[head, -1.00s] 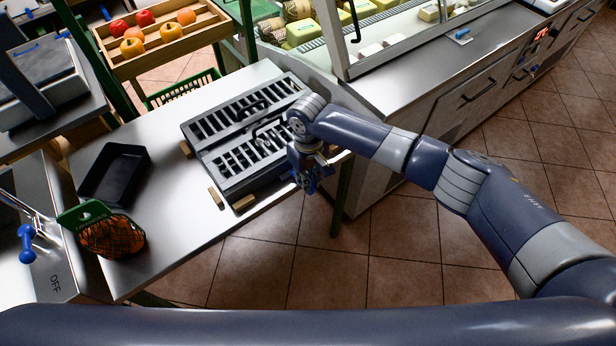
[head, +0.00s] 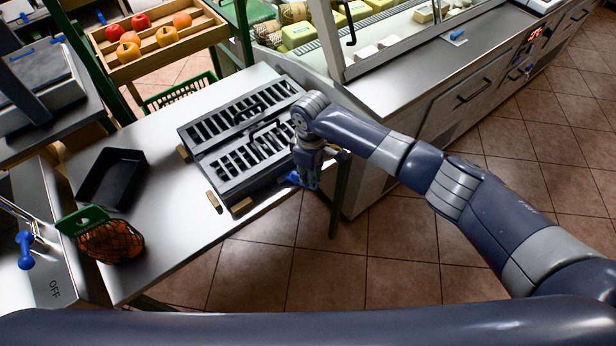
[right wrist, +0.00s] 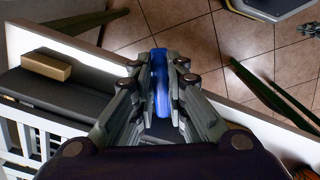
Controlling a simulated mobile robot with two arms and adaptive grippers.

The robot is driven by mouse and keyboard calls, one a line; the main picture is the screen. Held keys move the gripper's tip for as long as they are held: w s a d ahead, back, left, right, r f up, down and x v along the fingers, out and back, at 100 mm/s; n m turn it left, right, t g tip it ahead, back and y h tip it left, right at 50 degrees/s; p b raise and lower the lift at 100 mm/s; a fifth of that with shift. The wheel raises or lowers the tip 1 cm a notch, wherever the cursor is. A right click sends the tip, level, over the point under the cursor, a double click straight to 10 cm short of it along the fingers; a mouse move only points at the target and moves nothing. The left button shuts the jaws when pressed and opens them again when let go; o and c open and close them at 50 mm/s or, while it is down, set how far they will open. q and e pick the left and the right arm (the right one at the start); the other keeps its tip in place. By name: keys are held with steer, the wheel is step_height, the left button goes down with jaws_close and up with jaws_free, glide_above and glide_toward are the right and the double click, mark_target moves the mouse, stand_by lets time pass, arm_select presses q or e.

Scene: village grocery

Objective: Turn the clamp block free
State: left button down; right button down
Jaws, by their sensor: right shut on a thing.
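My right gripper (head: 307,182) points down at the table's front edge, beside the right front corner of a dark slotted rack (head: 236,178). It is shut on a blue piece (head: 291,179), apparently the clamp block. In the right wrist view the blue piece (right wrist: 161,84) stands upright between the fingertips (right wrist: 160,72), over the table edge. The fingers hide much of it, and I cannot see how it meets the rack or table. My left gripper is not in view.
The rack rests on a steel table (head: 178,230), with small wooden blocks (head: 242,205) at its edge. A black tray (head: 111,178) and netted oranges (head: 112,241) stand to the left. A glass-fronted counter (head: 400,75) is close behind my right arm. Tiled floor lies in front.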

steer(key=w+n+b, duration=0.1)
steer(key=n, duration=0.2)
steer(key=w+n+b, duration=0.1)
steer(key=n, duration=0.3)
steer(key=w+n+b, duration=0.1)
steer(key=w+n, duration=0.1)
steer(key=n, duration=0.1)
steer(key=shift+n+b, duration=0.3)
steer(key=shift+w+a+n+b, duration=0.25)
steer(key=shift+n+b, duration=0.2)
steer(key=shift+n, duration=0.55)
steer(key=shift+w, duration=0.1)
steer(key=c, duration=1.6)
jaws_free()
step_height(320, 180, up, 12)
